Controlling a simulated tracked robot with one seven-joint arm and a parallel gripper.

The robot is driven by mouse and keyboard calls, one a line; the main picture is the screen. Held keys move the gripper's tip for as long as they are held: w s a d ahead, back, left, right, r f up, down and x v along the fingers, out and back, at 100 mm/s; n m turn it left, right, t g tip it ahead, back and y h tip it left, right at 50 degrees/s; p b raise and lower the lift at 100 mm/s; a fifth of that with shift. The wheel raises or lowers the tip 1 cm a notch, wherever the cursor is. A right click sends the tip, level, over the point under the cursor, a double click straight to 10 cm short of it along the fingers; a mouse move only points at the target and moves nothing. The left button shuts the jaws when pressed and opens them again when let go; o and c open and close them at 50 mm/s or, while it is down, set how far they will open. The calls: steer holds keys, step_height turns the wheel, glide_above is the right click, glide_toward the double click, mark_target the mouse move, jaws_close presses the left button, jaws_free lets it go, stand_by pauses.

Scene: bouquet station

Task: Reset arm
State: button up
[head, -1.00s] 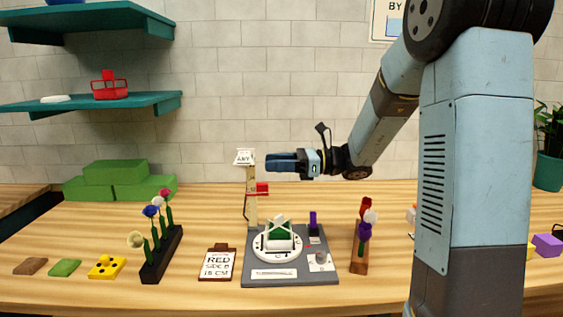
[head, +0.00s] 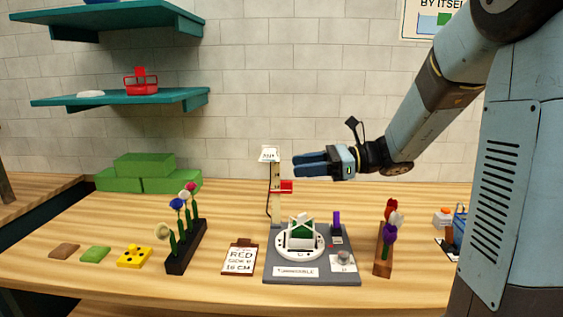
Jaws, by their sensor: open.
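My gripper (head: 312,164) is at the end of my arm, which reaches in from the right. It points left, above the table and just right of the top of a wooden post. Its blue fingers are open and hold nothing that I can see. Below it is a grey station (head: 312,267) with a round white turntable (head: 300,253). A green and white piece (head: 301,232) stands on the turntable. The wooden post (head: 276,205) carries a small white sign (head: 269,154) and a red part (head: 286,186).
A dark rack (head: 186,250) holds several flowers on the left, and a wooden rack (head: 383,262) holds flowers on the right. A clipboard (head: 240,258) lies beside the station. Green blocks (head: 145,172) sit at the back left. Teal shelves (head: 125,99) hang on the wall.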

steer(key=s+d+f+n+g+h, duration=0.1)
steer(key=s+d+f+n+h, duration=0.15)
steer(key=s+n+h, duration=0.85)
steer(key=s+d+n+t+h, duration=0.5)
steer(key=s+d, duration=0.3)
steer(key=d, duration=0.3)
steer(key=shift+s+r+n+h, duration=0.3)
steer(key=shift+n, duration=0.6)
